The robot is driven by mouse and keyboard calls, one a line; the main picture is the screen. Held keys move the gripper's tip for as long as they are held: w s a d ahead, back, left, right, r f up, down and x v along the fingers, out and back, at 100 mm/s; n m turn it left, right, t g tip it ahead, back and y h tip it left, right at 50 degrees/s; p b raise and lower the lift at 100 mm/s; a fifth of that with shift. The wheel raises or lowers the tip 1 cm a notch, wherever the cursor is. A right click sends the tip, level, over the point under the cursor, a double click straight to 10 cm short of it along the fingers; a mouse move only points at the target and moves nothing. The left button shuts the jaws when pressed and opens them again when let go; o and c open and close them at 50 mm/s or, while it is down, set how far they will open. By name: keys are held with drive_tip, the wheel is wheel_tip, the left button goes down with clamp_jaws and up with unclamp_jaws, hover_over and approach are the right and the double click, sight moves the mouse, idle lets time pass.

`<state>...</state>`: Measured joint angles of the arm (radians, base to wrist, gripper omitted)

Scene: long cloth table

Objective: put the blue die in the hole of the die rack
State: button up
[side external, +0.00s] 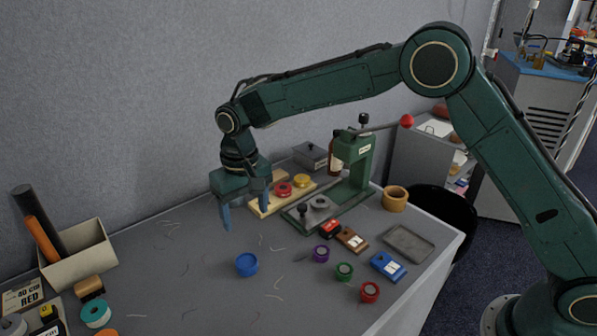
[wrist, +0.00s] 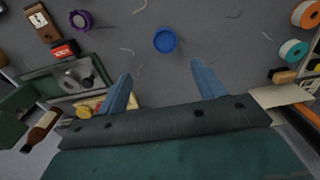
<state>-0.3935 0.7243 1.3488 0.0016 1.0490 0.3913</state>
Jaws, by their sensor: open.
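The blue die (side external: 247,264) is a small round piece lying on the grey cloth table, apart from other things; in the wrist view it (wrist: 166,40) lies just beyond the fingertips. My gripper (side external: 246,212) is open and empty, above the table; in the wrist view its blue fingers (wrist: 160,73) are spread apart. The wooden die rack (side external: 258,213) lies behind, holding a red die (side external: 283,188) and a yellow die (side external: 301,180). A finger covers part of the rack's left end, so I cannot clearly see the hole.
A green press (side external: 352,165) with a red-knobbed lever stands right of the rack. Purple (side external: 321,253), green (side external: 344,271) and red (side external: 369,291) round pieces lie right of the blue die. A beige box (side external: 85,258) stands at left. Thread scraps litter the otherwise clear middle.

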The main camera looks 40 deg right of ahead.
drive_tip(key=s+d+r+t, duration=0.3)
drive_tip(key=s+d+r, duration=1)
drive_tip(key=r, duration=0.3)
drive_tip(key=s+d+t, duration=0.1)
drive_tip(key=s+d, duration=0.3)
drive_tip(key=s, duration=0.6)
drive_tip(key=s+d+t, duration=0.1)
drive_tip(key=s+d, duration=0.3)
drive_tip(key=s, duration=0.6)
drive_tip(key=shift+s+d+f, duration=0.15)
drive_tip(key=shift+s+f, duration=0.15)
drive_tip(key=shift+s, duration=0.05)
drive_tip(key=shift+o, duration=0.2)
drive_tip(key=shift+w, duration=0.1)
